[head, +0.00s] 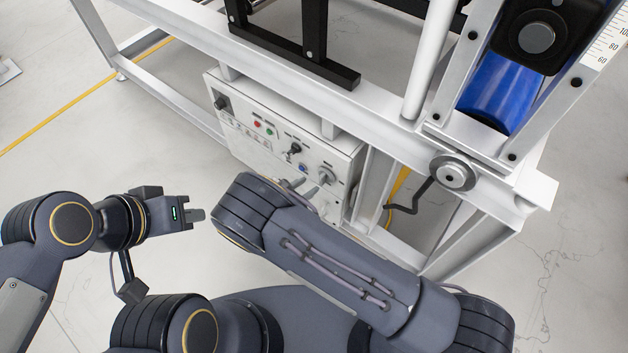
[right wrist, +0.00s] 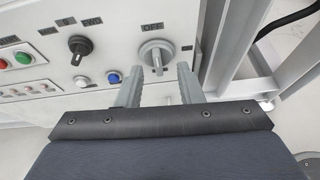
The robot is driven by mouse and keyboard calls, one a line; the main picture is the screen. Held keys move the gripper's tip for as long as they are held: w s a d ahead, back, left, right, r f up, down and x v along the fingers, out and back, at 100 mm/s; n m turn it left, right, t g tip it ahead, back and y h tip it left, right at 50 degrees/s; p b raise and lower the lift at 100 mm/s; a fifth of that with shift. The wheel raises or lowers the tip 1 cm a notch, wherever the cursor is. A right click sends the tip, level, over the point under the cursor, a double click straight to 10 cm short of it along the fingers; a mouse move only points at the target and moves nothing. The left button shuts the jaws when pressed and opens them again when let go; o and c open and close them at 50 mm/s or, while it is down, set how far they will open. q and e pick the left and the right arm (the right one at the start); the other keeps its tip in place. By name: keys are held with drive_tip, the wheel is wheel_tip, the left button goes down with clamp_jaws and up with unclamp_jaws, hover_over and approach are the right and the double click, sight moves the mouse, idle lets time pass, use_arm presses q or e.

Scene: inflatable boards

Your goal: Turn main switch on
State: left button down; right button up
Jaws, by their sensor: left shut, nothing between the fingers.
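The main switch is a large grey rotary knob on the white control box (head: 270,135), at the lower right of its panel in the head view (head: 326,175). In the right wrist view the knob (right wrist: 157,54) has an "OFF" label above it, and its handle points down the picture. My right gripper (right wrist: 158,70) is open, one finger on either side of the handle's lower end, with gaps showing; I cannot tell the depth. In the head view my right arm mostly hides this gripper. My left gripper (head: 197,214) is shut and empty, left of the box.
The panel also carries a black rotary switch (right wrist: 80,47), a blue button (right wrist: 113,78), and red (right wrist: 24,58) and green buttons. A white metal frame (head: 185,95) surrounds the box. A hand crank (head: 452,173) sticks out at right.

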sight(321, 177)
drive_tip(key=shift+n, duration=0.3)
drive_tip(key=x, duration=0.5)
drive_tip(key=f+x, duration=0.1)
drive_tip(key=x, duration=0.1)
drive_tip(key=shift+w+a+f, duration=0.15)
drive_tip(key=shift+w+a, duration=0.05)
drive_tip(key=shift+w, duration=0.15)
drive_tip(key=shift+c, duration=0.2)
clamp_jaws()
